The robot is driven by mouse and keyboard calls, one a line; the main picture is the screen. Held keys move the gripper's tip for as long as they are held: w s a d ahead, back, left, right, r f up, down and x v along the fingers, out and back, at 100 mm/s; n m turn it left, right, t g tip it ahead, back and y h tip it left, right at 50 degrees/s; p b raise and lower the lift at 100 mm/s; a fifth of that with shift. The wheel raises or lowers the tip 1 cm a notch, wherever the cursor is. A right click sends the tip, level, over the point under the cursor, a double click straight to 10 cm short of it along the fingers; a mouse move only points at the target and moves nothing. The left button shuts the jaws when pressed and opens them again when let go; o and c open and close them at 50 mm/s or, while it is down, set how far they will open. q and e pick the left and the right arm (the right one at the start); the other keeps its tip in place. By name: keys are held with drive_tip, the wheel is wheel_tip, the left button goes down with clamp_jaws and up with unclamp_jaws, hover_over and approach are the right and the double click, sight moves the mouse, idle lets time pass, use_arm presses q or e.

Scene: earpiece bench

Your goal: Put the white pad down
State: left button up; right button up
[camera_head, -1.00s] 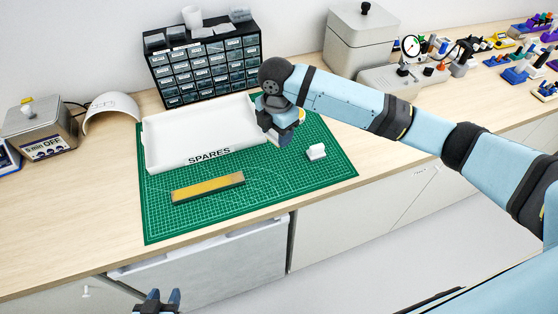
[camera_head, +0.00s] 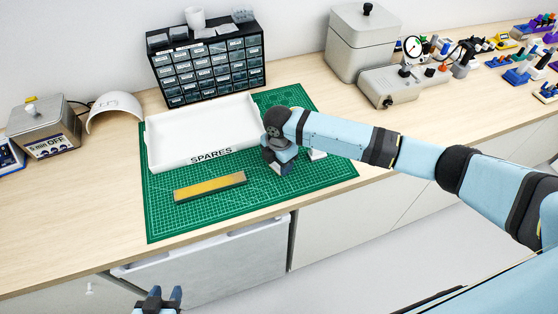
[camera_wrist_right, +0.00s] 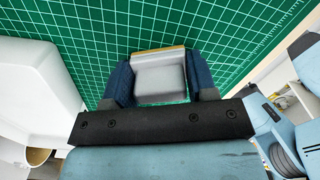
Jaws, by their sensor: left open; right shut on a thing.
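The white pad (camera_wrist_right: 158,76) shows in the right wrist view as a pale grey-white block with a tan strip along its far edge. My right gripper (camera_wrist_right: 162,88) is shut on it, with one dark blue finger on each side. In the head view my right gripper (camera_head: 279,166) is low over the green mat, right of the tray's front corner, and mostly hides the pad. I cannot tell whether the pad touches the mat. My left gripper (camera_head: 163,297) is open and empty at the bottom edge, in front of the bench.
The white SPARES tray (camera_head: 155,150) is left of my right gripper on the green mat (camera_head: 220,217). A yellow-topped bar (camera_head: 210,187) lies in front of it. A small white block (camera_head: 318,155) is partly hidden behind my right arm. The mat's front right is clear.

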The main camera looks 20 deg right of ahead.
drive_tip(key=shift+f, duration=0.15)
drive_tip(key=o, duration=0.8)
drive_tip(key=shift+o, duration=0.2)
wheel_tip(320, 180, up, 12)
drive_tip(key=shift+r+b, duration=0.2)
drive_tip(key=shift+b, duration=0.2)
